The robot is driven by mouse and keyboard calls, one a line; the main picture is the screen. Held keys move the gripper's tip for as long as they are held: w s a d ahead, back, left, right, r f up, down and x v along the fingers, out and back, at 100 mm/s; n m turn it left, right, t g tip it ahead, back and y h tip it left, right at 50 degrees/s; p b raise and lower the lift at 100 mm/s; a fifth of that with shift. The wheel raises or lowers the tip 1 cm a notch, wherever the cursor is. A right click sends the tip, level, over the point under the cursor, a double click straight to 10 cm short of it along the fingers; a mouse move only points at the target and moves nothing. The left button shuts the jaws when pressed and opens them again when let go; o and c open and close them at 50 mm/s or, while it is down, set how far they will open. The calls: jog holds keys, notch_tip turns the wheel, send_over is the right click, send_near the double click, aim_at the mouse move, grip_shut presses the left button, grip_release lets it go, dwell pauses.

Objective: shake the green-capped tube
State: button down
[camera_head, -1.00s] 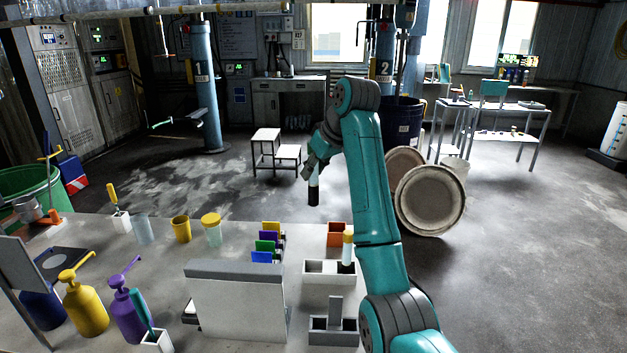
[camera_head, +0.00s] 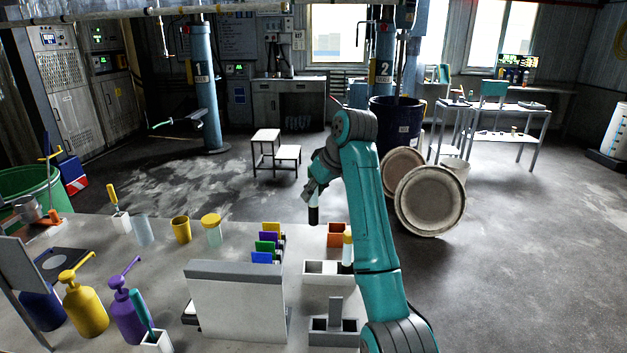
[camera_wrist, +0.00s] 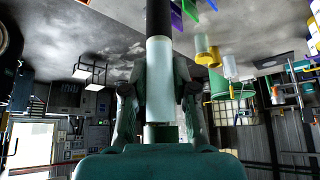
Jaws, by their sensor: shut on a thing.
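My gripper (camera_head: 316,186) is shut on a tube (camera_head: 314,213) and holds it in the air beyond the far edge of the bench, as seen in the head view. The tube hangs about upright, with a pale upper part and a dark lower part. In the wrist view the tube (camera_wrist: 160,80) sits between the fingers of my gripper (camera_wrist: 160,97).
A white rack (camera_head: 316,267) on the bench (camera_head: 235,232) has a yellow-topped tube (camera_head: 347,246) at its right. An orange box (camera_head: 337,229) stands behind it. Colored plates (camera_head: 266,247), a yellow cup (camera_head: 181,229), a lidded jar (camera_head: 213,230) and pump bottles (camera_head: 84,307) stand left.

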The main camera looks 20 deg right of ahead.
aim_at(317, 200)
notch_tip(317, 200, down, 4)
jog(key=shift+f, duration=0.2)
jog(key=shift+r, duration=5.5)
jog(key=shift+f, duration=5.5)
jog(key=shift+r, duration=5.5)
